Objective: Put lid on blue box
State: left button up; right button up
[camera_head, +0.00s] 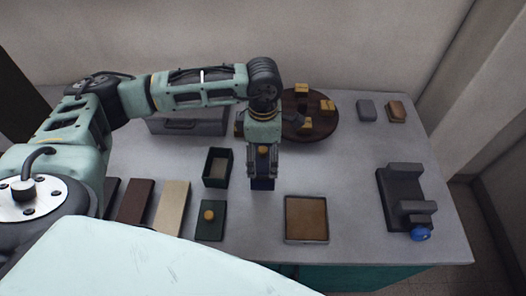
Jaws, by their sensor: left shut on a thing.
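The blue box (262,184) stands near the middle of the table; only its dark blue near part shows below my left gripper (262,172). My left gripper points down over it and is shut on the lid. A small orange knob (263,151) shows between the fingers. The gripper hides most of the lid and the box's top, so I cannot tell whether the lid touches the box. My right gripper is out of view.
An open green box (217,168) stands just left of the gripper, with a knobbed green lid (210,219) nearer. A brown-floored tray (306,219) lies to the right. A round wooden board (322,128) with yellow blocks is behind. A grey fixture (403,190) stands at right.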

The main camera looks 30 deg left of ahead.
pick_arm(q)
jog(key=shift+f+b, duration=1.3)
jog(key=shift+f, duration=0.2)
jog(key=o, duration=1)
jog(key=shift+r, duration=0.15)
notch_tip(320, 180, up, 12)
jog(key=shift+f, duration=0.1)
